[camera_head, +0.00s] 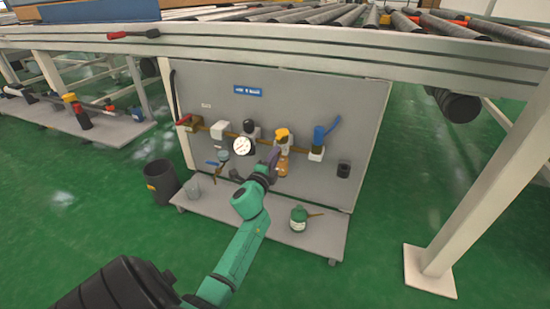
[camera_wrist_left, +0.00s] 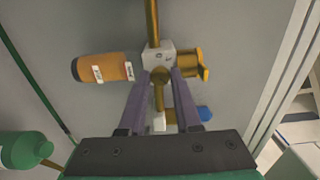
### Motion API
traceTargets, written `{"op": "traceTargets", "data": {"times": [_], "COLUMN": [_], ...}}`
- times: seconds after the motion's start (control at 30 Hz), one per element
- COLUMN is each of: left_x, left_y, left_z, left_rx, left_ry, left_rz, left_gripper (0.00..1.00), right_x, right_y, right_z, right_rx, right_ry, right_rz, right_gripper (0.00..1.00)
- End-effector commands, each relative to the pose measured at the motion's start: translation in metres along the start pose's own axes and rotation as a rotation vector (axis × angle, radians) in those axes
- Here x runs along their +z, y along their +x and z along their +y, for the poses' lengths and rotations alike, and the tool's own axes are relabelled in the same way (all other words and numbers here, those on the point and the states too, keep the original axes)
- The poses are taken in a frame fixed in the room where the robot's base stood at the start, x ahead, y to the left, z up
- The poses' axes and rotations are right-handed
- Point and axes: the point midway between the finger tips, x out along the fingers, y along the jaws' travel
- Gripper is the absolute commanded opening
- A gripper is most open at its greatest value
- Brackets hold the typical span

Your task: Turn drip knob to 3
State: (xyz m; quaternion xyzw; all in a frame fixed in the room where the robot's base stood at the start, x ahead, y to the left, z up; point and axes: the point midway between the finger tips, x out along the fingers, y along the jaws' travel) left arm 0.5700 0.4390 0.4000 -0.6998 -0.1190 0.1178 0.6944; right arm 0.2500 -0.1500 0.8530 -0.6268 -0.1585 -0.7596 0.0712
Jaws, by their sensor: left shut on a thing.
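The lubricator on the grey panel has a yellow top (camera_head: 282,134) and an amber bowl (camera_head: 283,168). In the left wrist view it lies turned sideways, with its amber bowl (camera_wrist_left: 103,68) at left, its white block (camera_wrist_left: 153,55) in the middle and its yellow top (camera_wrist_left: 188,64) at right. My left gripper (camera_head: 273,155) is in front of the lubricator. In the left wrist view its purple fingers (camera_wrist_left: 162,76) are shut on a small round brass knob at the block. No number or scale is readable on the knob. My right gripper is out of view.
The air line on the panel (camera_head: 365,110) also carries a white gauge (camera_head: 242,146), a blue-handled valve (camera_head: 318,140) and a red-handled valve (camera_head: 187,122). A green oil can (camera_head: 299,218) stands on the low shelf (camera_head: 325,238). A black bin (camera_head: 161,182) stands at left. The roller conveyor (camera_head: 300,38) runs overhead.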

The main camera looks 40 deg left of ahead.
Motion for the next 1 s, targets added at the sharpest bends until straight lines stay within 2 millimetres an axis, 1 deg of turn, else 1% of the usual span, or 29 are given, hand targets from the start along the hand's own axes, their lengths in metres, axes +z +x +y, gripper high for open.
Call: {"op": "traceTargets", "data": {"times": [0.03, 0.4, 0.43, 0.47, 0.5, 0.83, 0.93, 1.0], "left_x": [-0.001, -0.001, -0.001, -0.001, -0.001, -0.001, -0.001, -0.001], "left_y": [-0.001, -0.001, -0.001, -0.001, -0.001, -0.001, -0.009, -0.021], "left_z": [0.002, 0.002, 0.003, 0.003, 0.002, 0.001, 0.0, -0.001], "left_rx": [0.004, 0.004, 0.004, 0.004, 0.004, 0.002, 0.003, 0.004], "left_ry": [0.005, 0.008, 0.008, 0.008, 0.008, 0.008, 0.007, 0.006], "left_rz": [0.002, 0.003, 0.003, 0.003, 0.002, 0.001, 0.002, 0.002], "left_gripper": [0.0, 0.0, 0.36, 0.47, 0.61, 0.61, 0.61, 0.61], "right_x": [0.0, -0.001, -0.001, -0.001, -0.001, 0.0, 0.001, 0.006], "right_y": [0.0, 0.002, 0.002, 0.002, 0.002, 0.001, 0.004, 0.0], "right_z": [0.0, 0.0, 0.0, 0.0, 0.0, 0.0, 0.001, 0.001], "right_rx": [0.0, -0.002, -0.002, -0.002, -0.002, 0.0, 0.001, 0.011], "right_ry": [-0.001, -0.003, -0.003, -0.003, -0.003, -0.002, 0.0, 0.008], "right_rz": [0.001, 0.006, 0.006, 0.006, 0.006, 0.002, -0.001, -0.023], "right_gripper": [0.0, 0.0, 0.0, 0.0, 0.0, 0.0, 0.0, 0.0]}}
